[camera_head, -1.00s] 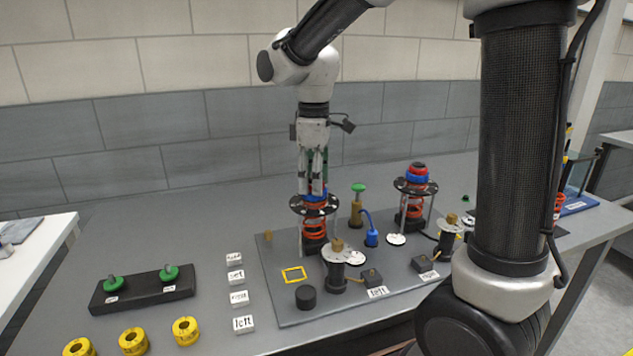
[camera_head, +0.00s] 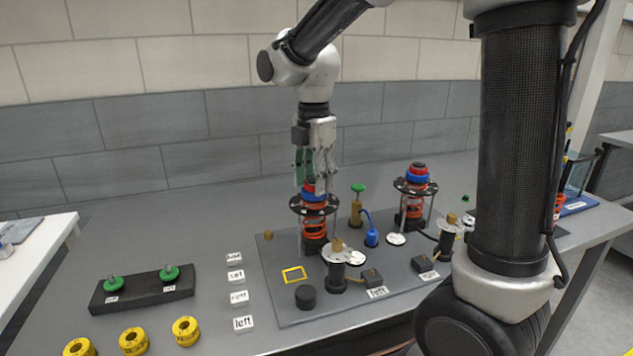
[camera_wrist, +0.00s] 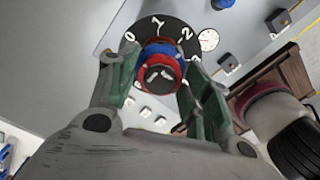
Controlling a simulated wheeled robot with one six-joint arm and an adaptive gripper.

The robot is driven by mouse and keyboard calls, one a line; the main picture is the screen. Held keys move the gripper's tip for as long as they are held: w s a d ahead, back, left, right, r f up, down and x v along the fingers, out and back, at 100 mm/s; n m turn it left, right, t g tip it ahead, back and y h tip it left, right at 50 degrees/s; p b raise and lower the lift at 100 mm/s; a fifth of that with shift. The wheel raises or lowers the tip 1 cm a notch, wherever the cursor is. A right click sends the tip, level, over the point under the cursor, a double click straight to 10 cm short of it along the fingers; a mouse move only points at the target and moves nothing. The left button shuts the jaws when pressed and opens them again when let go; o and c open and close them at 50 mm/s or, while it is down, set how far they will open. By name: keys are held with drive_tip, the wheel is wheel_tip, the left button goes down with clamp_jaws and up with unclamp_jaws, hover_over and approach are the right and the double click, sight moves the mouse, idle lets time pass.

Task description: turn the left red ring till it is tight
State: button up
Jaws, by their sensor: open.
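The left red ring (camera_wrist: 158,82) sits at the top of a stack with a blue ring (camera_wrist: 161,63) under it, on a round black dial plate (camera_wrist: 178,28) with white marks. In the head view the left stack's blue ring (camera_head: 315,199) stands over the black plate (camera_head: 328,208) and an orange-red spring (camera_head: 315,228); my fingers partly hide its top. My gripper (camera_head: 315,182) points down at the stack from above. In the wrist view its green-padded fingers stand apart on either side of the rings, and I cannot tell if they touch.
A similar right stack (camera_head: 417,174) stands on the same grey board. Between them are a green-topped brass post (camera_head: 357,204) and a blue cylinder (camera_head: 371,238). A brass-topped black post (camera_head: 338,264) stands in front. Label blocks (camera_head: 238,297) and yellow rings (camera_head: 133,341) lie to the left.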

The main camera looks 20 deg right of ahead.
drive_tip(key=c, duration=0.8)
drive_tip(key=m, duration=0.8)
drive_tip(key=shift+m, duration=0.4)
drive_tip(key=m, duration=0.4)
drive_tip(key=shift+m, duration=0.4)
drive_tip(key=m, duration=0.3)
drive_tip(key=shift+m, duration=0.4)
drive_tip(key=o, duration=0.8)
drive_tip(key=shift+r, duration=3.5)
